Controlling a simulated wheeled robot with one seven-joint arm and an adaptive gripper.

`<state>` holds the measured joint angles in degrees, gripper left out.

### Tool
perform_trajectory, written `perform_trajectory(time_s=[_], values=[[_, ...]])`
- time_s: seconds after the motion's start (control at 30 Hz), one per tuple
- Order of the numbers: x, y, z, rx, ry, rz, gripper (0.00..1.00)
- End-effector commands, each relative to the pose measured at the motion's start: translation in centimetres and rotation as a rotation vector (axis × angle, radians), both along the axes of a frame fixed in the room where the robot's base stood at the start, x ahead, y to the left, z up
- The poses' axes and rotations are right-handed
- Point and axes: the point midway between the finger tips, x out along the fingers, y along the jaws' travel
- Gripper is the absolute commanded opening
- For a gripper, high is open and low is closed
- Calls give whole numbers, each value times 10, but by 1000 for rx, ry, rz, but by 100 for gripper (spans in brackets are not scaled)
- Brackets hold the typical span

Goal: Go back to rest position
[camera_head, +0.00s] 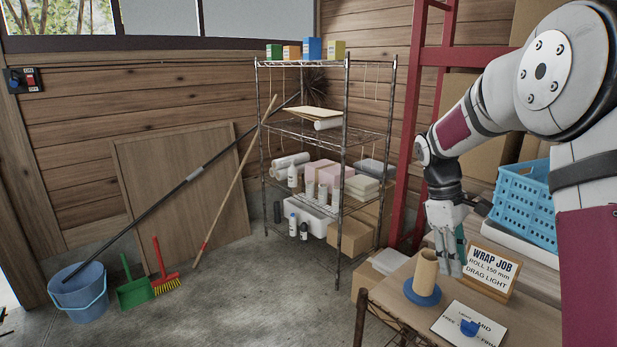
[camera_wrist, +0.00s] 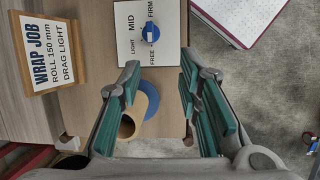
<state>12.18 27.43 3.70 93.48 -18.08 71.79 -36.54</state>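My gripper (camera_head: 449,268) points down at the back of the work table, beside the tan cardboard tube (camera_head: 425,267). In the wrist view my gripper (camera_wrist: 160,68) is open, its two green-padded fingers spread wide with nothing held between them. The tube (camera_wrist: 132,122) stands on a round blue base (camera_head: 422,292). In the wrist view the left finger partly covers the tube, and the blue base (camera_wrist: 150,103) shows between the fingers. I cannot tell the exact height of the fingertips over the table.
A "WRAP JOB" sign (camera_head: 491,270) and a dial card with a blue knob (camera_head: 469,327) stand on the table. A blue crate (camera_head: 524,205) is at right, near a red upright frame (camera_head: 410,130). A wire shelf (camera_head: 343,150) stands behind. The floor at centre is clear.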

Motion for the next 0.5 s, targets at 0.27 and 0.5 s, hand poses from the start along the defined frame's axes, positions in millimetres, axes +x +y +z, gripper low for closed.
perform_trajectory(time_s=[0.27,0.5], values=[[-62,46,74,10,-210,-134,32],[-125,81,108,55,-381,-261,32]])
